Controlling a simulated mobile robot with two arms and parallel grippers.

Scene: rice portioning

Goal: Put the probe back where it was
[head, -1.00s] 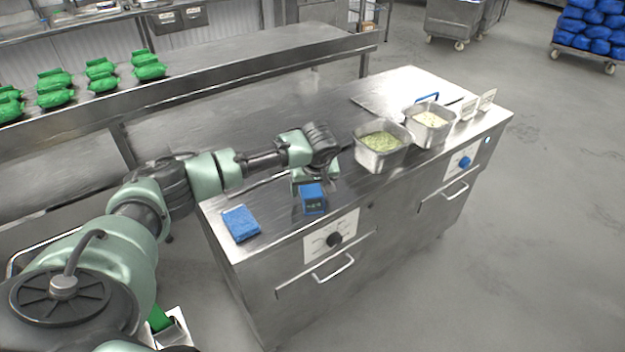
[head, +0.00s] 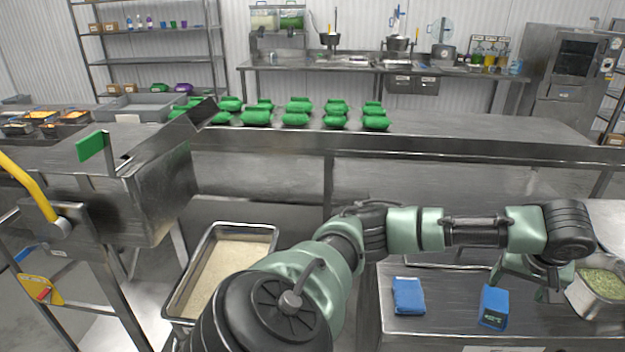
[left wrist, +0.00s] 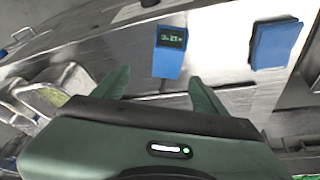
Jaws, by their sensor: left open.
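The blue thermometer unit with a small display (head: 494,308) stands on the steel counter. It also shows in the left wrist view (left wrist: 170,58), just beyond my fingertips. My left gripper (left wrist: 157,77) is open, with no object visible between its fingers. In the head view my left gripper (head: 533,272) is low over the counter, between the blue unit and the pan of green-flecked food (head: 602,284). A thin metallic bar (left wrist: 238,88) shows past the fingers in the left wrist view; I cannot tell whether it is the probe. My right gripper is out of view.
A folded blue cloth (head: 408,297) lies left of the unit. A deep pan of pale grain (head: 270,236) stands on the left, below the long steel table (head: 450,125) with several green bags.

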